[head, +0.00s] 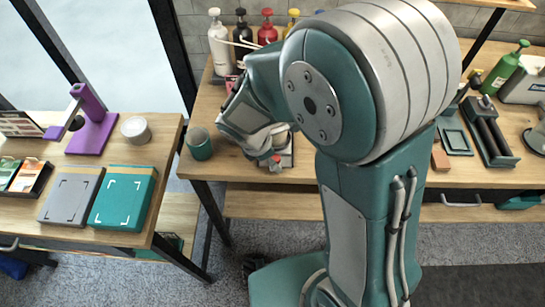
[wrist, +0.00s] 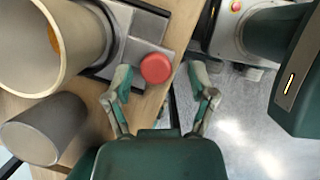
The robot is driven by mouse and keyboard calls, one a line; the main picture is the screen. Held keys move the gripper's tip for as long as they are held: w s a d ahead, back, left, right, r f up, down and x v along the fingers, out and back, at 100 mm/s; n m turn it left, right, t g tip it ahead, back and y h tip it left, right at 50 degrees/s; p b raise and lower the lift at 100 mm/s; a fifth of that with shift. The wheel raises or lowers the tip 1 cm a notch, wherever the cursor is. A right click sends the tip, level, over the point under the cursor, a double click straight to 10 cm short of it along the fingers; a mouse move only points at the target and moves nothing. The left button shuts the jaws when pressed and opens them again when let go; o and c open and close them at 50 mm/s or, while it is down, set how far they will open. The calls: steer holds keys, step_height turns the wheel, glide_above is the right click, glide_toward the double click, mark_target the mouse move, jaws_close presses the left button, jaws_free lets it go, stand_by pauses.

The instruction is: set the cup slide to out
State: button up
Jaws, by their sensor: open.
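A red round knob (wrist: 156,68) sits on a grey metal slide plate (wrist: 133,50) in the wrist view. The knob lies between the fingertips of my gripper (wrist: 161,72), with clear space to each finger. My gripper is open and holds nothing. A large cream-coloured cup (wrist: 88,42) stands close to the slide at the left, with something orange inside it. In the head view my gripper (head: 272,158) is at the front edge of the wooden workbench. It and my arm hide most of the slide there.
A grey-green cup (head: 199,146) stands left of my gripper, near the bench's front-left corner; it also shows in the wrist view (wrist: 42,130). Bottles (head: 218,45) stand behind. A side table (head: 125,245) with a purple stand (head: 95,125) is at the left, across a gap.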

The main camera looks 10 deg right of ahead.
steer(key=v, duration=1.1)
steer(key=shift+a+r, duration=0.2)
steer(key=shift+r, duration=0.2)
steer(key=shift+s+d, duration=0.1)
steer(key=s+d+r+m+t+y, duration=0.2)
steer(key=s+d+r+m, duration=0.3)
steer(key=m, duration=0.5)
steer(key=s+d+r+m+t+y, duration=0.2)
steer(key=s+d+r+m, duration=0.3)
steer(key=d+m, duration=0.3)
steer(key=shift+s+m+t+y, duration=0.35)
steer(key=shift+s+m, duration=0.3)
steer(key=shift+m, duration=0.45)
